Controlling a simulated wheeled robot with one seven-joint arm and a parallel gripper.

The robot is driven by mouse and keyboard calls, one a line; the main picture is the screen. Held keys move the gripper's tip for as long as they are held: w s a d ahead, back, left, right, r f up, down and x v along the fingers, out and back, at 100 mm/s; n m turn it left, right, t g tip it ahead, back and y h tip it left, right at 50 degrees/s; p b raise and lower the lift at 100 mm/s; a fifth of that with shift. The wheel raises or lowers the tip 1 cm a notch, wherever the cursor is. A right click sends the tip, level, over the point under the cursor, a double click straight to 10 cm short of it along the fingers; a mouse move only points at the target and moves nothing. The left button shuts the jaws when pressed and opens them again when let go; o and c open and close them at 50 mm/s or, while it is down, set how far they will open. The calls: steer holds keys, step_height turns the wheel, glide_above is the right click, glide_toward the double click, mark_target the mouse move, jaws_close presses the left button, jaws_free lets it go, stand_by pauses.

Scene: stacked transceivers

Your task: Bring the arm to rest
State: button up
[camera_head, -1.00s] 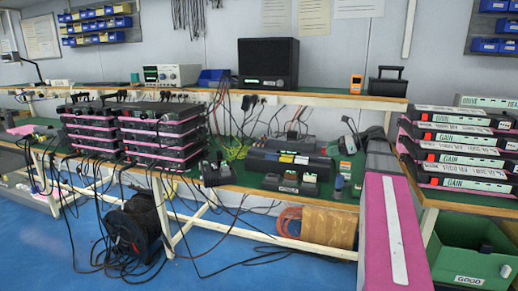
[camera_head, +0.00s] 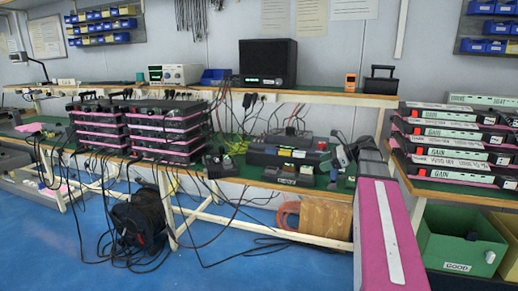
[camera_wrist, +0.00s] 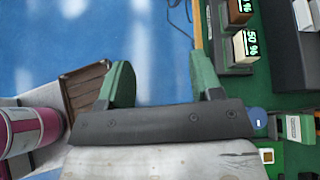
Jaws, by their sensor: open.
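My gripper (camera_wrist: 160,62) shows in the wrist view with its two green fingers spread wide apart. Nothing is between them but blue floor below. In the head view, my pink arm with a white strip (camera_head: 389,235) runs up from the lower right edge toward the workbench. The gripper end in that view is small and hard to make out near the bench's right end.
The workbench (camera_head: 230,171) carries stacked transceivers (camera_head: 167,133) with hanging cables. Labelled units (camera_head: 447,133) are stacked on the right table. A green bin (camera_head: 452,243) marked GOOD stands below it. A cable reel (camera_head: 137,222) stands on the open blue floor.

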steer(key=s+a+f+n+g+h, duration=0.1)
steer(key=s+f+n, duration=0.4)
steer(key=f, duration=0.5)
steer(key=s+a+f+n+g+h, duration=0.1)
steer(key=s+a+f+n+h, duration=0.3)
steer(key=f, duration=0.7)
steer(key=s+a+f+n+g+h, duration=0.1)
steer(key=s+a+f+n+h, duration=0.2)
steer(key=s+f+n+h, duration=0.3)
step_height(320, 180, down, 5)
steer(key=s+n, duration=0.2)
steer(key=n, duration=0.2)
steer(key=shift+a+g, duration=0.15)
steer(key=shift+g, duration=0.25)
